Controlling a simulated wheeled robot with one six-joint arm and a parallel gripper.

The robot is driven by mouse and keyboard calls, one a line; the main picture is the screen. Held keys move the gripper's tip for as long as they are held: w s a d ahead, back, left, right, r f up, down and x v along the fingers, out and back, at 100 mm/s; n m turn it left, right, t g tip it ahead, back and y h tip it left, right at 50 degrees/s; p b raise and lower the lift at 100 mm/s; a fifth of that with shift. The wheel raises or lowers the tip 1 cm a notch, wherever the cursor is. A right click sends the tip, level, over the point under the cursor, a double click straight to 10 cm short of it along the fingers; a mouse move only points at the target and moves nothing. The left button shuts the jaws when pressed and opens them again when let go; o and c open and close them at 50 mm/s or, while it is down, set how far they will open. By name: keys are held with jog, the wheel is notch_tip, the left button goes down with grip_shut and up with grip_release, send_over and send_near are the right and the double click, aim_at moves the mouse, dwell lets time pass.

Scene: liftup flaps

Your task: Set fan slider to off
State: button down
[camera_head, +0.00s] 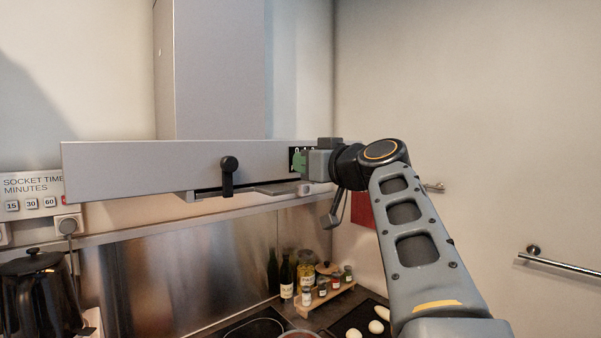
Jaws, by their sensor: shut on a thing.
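The grey range hood (140,170) hangs on the wall above the stove, seen from the front and slightly below. A small dark control panel with light markings (297,150) sits at the right end of its front face. My gripper (300,163) is at this panel, coming from the right, with its green fingertips against the hood front. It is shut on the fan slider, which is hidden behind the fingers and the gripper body. The slider's exact setting cannot be seen.
A black knob-ended lever (229,177) sticks out of the hood front, left of my gripper. A black kettle (40,295) stands at lower left. Bottles and jars (306,275) stand below the hood. A wall rail (558,263) is at right.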

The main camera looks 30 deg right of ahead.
jog(key=c, duration=1.1)
grip_release()
jog(key=shift+a, duration=0.15)
jog(key=shift+s, duration=0.1)
jog(key=b+v, duration=0.4)
jog(key=v, duration=0.9)
jog(key=shift+s, duration=0.3)
